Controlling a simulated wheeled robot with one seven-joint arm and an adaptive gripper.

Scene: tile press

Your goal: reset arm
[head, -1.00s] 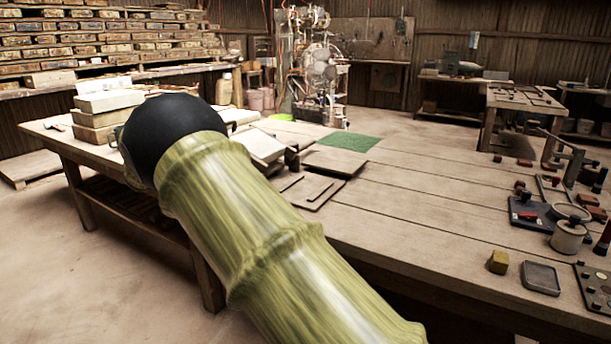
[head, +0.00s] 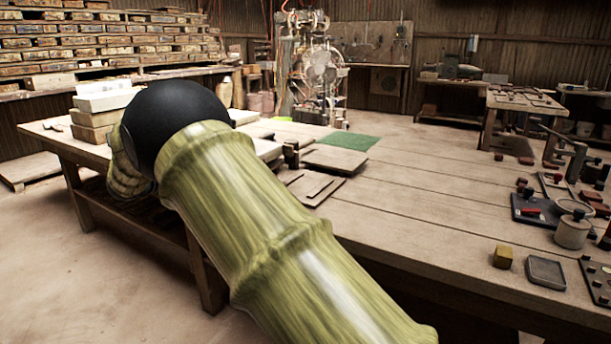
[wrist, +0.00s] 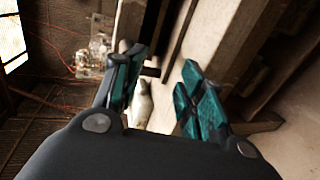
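My gripper (wrist: 165,92) shows in the wrist view with its two teal-padded fingers apart and nothing held between them. A pale shape (wrist: 143,103) shows beyond the gap, too blurred to name. In the head view my own green arm with its black joint crosses the middle, and the gripper is hidden behind it. The arm reaches over the near left edge of the long wooden table (head: 420,205).
White-topped blocks (head: 98,115) are stacked at the table's far left. Flat boards (head: 335,160) and a green mat (head: 348,141) lie mid-table. A yellow cube (head: 503,257), a small tray (head: 546,272) and a pot (head: 572,230) stand at the right.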

